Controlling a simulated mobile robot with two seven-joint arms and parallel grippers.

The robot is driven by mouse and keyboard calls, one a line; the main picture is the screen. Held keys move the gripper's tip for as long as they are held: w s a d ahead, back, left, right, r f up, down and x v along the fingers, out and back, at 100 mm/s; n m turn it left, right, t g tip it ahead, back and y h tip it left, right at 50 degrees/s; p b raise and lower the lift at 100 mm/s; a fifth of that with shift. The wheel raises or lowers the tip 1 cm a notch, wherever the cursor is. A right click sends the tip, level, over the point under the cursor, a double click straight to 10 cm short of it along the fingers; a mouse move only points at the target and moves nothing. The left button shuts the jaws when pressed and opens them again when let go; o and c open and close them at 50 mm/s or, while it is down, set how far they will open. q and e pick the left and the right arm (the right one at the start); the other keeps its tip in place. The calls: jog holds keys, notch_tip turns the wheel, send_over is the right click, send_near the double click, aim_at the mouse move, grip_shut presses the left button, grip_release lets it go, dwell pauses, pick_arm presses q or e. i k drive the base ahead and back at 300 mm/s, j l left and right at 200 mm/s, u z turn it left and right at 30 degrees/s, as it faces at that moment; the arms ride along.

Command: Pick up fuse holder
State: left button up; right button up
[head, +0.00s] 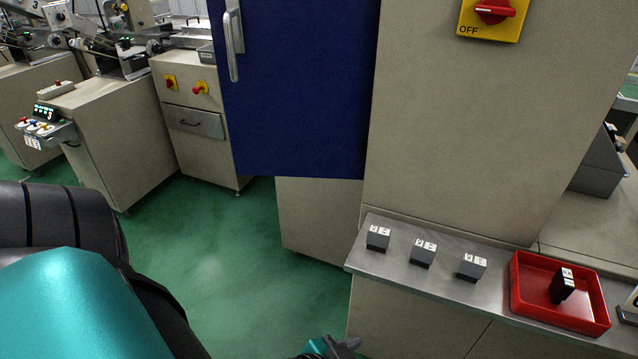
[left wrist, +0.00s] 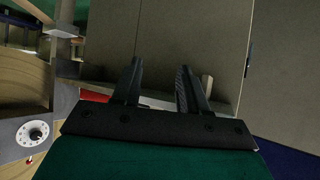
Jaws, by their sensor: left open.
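Three small dark grey blocks with white labelled tops, at the left (head: 378,238), middle (head: 423,252) and right (head: 472,266), stand in a row on a metal shelf (head: 400,275) in the head view. A black block with a white label (head: 562,286) stands in a red tray (head: 535,308) at the shelf's right. I cannot tell which is the fuse holder. My left gripper (head: 345,344) shows at the bottom edge of the head view, left of and below the shelf. In the left wrist view it (left wrist: 159,82) is open with nothing between its fingers. My right gripper is out of view.
A blue cabinet door (head: 300,90) stands open above and left of the shelf. A beige cabinet with a red OFF switch (head: 494,10) rises behind the shelf. Green floor (head: 225,235) lies clear at the left, with machines beyond.

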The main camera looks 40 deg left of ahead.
aim_at(377, 238)
jog(key=u, duration=1)
jog(key=i+j+u, duration=0.15)
jog(key=j+u, duration=0.25)
jog(key=i+j+u, duration=0.2)
jog(key=u, duration=0.25)
jog(key=i+j+u, duration=0.25)
jog(key=u, duration=0.15)
jog(key=i+j+u, duration=0.25)
jog(key=u, duration=0.15)
jog(key=i+u, duration=0.4)
jog(key=i+j+z, duration=0.15)
jog(key=i+z, duration=0.2)
jog(key=i+j+z, duration=0.35)
jog(key=i, duration=0.15)
jog(key=i+z, duration=0.15)
jog(key=z, duration=0.3)
jog(key=i+z, duration=0.15)
jog(key=z, duration=0.35)
jog(key=i+z, duration=0.1)
jog(key=z, duration=0.35)
jog(key=i+z, duration=0.15)
jog(key=z, duration=0.3)
jog(key=i+z, duration=0.1)
jog(key=z, duration=0.4)
jog(key=i+j+z, duration=0.1)
jog(key=z, duration=0.35)
jog(key=i+j+z, duration=0.15)
jog(key=z, duration=0.25)
jog(key=i+j+z, duration=0.2)
jog(key=z, duration=0.25)
